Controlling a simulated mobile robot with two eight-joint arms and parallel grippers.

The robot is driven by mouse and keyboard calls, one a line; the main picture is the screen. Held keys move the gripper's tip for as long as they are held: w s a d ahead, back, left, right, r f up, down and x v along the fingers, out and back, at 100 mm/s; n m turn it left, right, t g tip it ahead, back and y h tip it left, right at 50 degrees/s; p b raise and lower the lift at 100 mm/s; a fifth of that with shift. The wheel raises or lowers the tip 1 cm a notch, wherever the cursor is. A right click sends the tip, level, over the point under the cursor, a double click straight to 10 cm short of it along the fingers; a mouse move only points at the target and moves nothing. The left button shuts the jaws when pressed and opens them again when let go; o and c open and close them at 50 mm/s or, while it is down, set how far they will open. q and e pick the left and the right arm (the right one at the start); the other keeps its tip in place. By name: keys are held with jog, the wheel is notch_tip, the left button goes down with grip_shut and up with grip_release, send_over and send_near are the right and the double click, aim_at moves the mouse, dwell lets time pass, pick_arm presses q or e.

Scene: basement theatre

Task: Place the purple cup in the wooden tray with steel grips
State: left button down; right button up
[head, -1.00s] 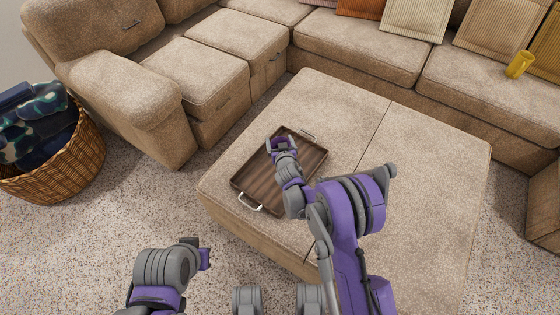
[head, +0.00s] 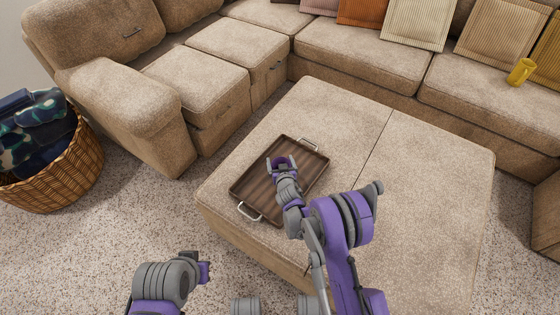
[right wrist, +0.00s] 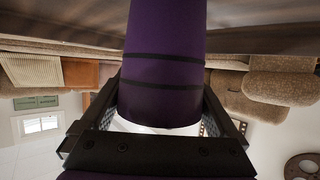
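The wooden tray with steel grips (head: 250,181) lies on the beige ottoman, with a metal handle at each end. My right gripper (head: 281,162) is over the tray's middle, pointing away from me. In the right wrist view the purple cup (right wrist: 165,60) stands between the two fingers of my right gripper (right wrist: 160,110), which look closed on its sides. That view is upside down; the brown tray surface shows close at the cup's far end, and I cannot tell whether they touch. My left gripper (head: 204,265) is low at the front, away from the tray, its fingers unclear.
The ottoman (head: 425,185) has free room right of the tray. A beige sectional sofa (head: 350,50) with cushions wraps behind it. A yellow mug (head: 521,71) sits on the sofa at the right. A wicker basket (head: 60,170) with folded cloths stands on the carpet at left.

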jog(key=shift+r, duration=0.1)
jog(key=shift+r, duration=0.25)
jog(key=p+v, duration=0.3)
jog(key=v, duration=0.9)
jog(key=s+d+r+m+g+h, duration=0.1)
jog(key=s+d+r+g, duration=0.1)
jog(key=s+d+r, duration=0.4)
jog(key=s+d+r+m+g+h, duration=0.1)
jog(key=s+d+r+g+h, duration=0.1)
jog(key=s+d+r, duration=0.5)
jog(key=s+d+r+g, duration=0.1)
jog(key=s+r+g, duration=0.1)
jog(key=s, duration=0.8)
jog(key=s+r+g+y, duration=0.1)
jog(key=s+r+g, duration=0.1)
jog(key=s, duration=0.8)
jog(key=shift+d+r+g, duration=0.35)
jog(key=shift+d+g, duration=0.05)
jog(key=shift+g, duration=0.1)
